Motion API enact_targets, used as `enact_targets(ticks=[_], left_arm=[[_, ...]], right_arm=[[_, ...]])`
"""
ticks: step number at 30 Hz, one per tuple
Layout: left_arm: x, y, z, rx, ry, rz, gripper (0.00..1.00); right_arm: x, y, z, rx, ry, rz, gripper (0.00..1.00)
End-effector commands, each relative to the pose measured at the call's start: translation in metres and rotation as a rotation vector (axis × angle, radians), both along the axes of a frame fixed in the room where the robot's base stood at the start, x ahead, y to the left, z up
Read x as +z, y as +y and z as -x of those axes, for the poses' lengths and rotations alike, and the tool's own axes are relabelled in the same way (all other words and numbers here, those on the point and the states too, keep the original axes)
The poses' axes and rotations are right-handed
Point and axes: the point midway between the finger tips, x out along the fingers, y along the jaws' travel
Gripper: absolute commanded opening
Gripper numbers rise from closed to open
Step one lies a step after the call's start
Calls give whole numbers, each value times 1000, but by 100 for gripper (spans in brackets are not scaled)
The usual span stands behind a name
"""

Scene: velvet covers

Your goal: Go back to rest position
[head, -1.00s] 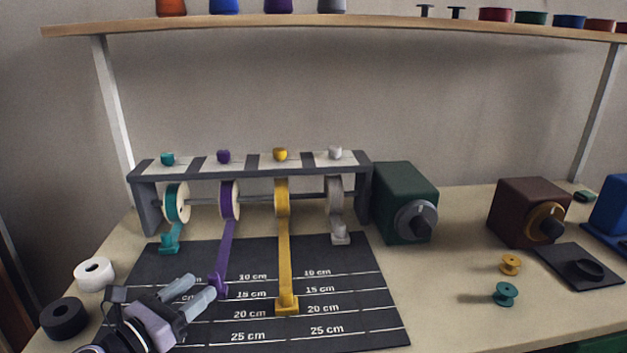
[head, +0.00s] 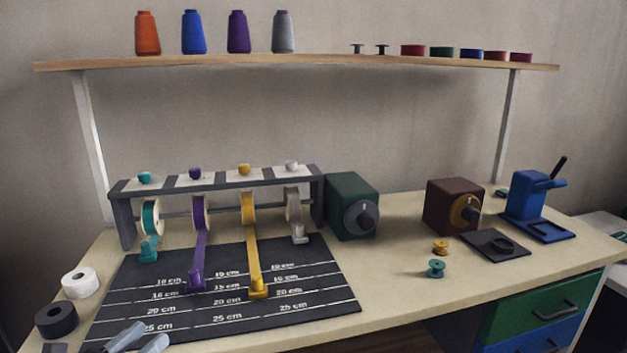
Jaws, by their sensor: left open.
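My left gripper (head: 136,340) is at the bottom left edge of the head view, over the near left part of the dark measuring mat (head: 290,327). Its two grey fingers are apart with nothing between them; most of the arm is out of frame. My right gripper is not in view. The ribbon rack (head: 216,185) stands behind the mat with teal, purple, yellow and grey ribbon rolls. The purple ribbon (head: 200,260) and the yellow ribbon (head: 251,265) are pulled out over the mat. The teal ribbon (head: 149,250) and the grey ribbon (head: 298,232) hang short.
A white roll (head: 80,282) and a black roll (head: 55,319) lie left of the mat. A green box (head: 348,203), a maroon box (head: 450,205) and a blue press (head: 532,210) stand to the right. Two small spools (head: 436,269) lie before them. The front middle of the table (head: 400,305) is clear.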

Motion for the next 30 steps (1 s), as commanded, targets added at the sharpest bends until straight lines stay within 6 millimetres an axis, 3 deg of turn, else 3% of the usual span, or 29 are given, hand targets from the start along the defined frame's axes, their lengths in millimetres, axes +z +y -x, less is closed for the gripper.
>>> enact_targets(ticks=[4, 8, 13, 18, 24, 30], left_arm=[[5, 4, 15, 199, 90, 486, 51], [-5, 16, 34, 387, 190, 910, 51], [-39, 24, 74, 672, 337, 1455, 51], [-81, 13, 132, 1012, 484, 1940, 51], [-110, -15, 196, 1387, 601, 2291, 51], [-119, -43, 245, 1698, 669, 2465, 51]], right_arm=[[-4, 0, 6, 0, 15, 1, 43], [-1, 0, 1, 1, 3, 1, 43], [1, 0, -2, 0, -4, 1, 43], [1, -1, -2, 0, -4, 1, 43], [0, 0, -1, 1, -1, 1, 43], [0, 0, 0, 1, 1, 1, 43]])
